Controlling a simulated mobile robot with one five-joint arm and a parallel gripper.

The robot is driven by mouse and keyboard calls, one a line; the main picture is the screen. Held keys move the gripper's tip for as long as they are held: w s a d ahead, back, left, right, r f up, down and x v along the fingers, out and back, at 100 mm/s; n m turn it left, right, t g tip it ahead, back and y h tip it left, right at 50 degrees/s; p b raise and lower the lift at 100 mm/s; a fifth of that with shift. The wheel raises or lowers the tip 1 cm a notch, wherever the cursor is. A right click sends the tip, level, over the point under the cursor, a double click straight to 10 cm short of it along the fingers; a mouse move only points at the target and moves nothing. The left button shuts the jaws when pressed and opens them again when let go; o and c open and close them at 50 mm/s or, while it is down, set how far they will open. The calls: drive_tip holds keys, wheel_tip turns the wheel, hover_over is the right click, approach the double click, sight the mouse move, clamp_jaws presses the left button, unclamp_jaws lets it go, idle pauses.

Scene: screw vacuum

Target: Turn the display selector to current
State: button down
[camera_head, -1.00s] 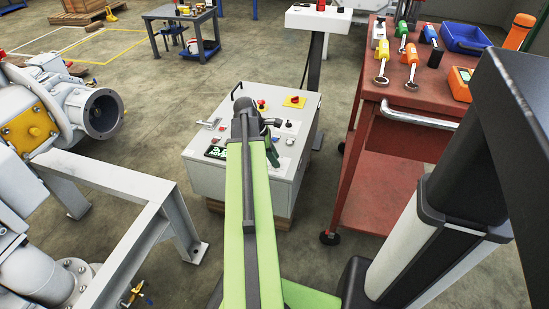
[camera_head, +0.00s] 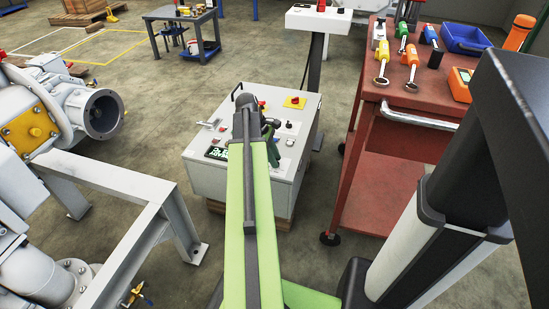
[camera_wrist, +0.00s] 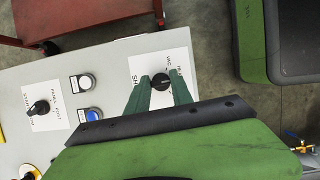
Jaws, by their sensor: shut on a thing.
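The control panel (camera_head: 203,166) is a light grey box with a sloping top. In the wrist view, a round black selector knob (camera_wrist: 161,81) sits on a white label plate (camera_wrist: 146,64) with partly hidden lettering. My gripper (camera_wrist: 160,88) has its two dark green fingers on either side of this knob, shut on it. In the head view my gripper (camera_head: 270,128) is over the panel's right half, and my arm hides part of the top. A dark display (camera_head: 217,153) with green text lies on the panel's left; its text is too small to read.
Another black selector (camera_wrist: 39,108), a white button (camera_wrist: 85,83) and a blue button (camera_wrist: 93,114) are on the panel. A red emergency button (camera_head: 295,100) sits on a yellow plate. A red tool cart (camera_head: 375,130) stands right; a grey frame (camera_head: 125,185) stands left.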

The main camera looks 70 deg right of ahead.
drive_tip(key=shift+d+m+y, duration=0.1)
drive_tip(key=shift+m+y, duration=0.7)
drive_tip(key=shift+m, duration=1.4)
drive_tip(key=c, duration=1.1)
unclamp_jaws()
drive_tip(key=p+v, duration=1.6)
drive_tip(key=v, duration=0.1)
drive_tip(key=shift+d+r, duration=0.1)
drive_tip(key=shift+r, duration=0.05)
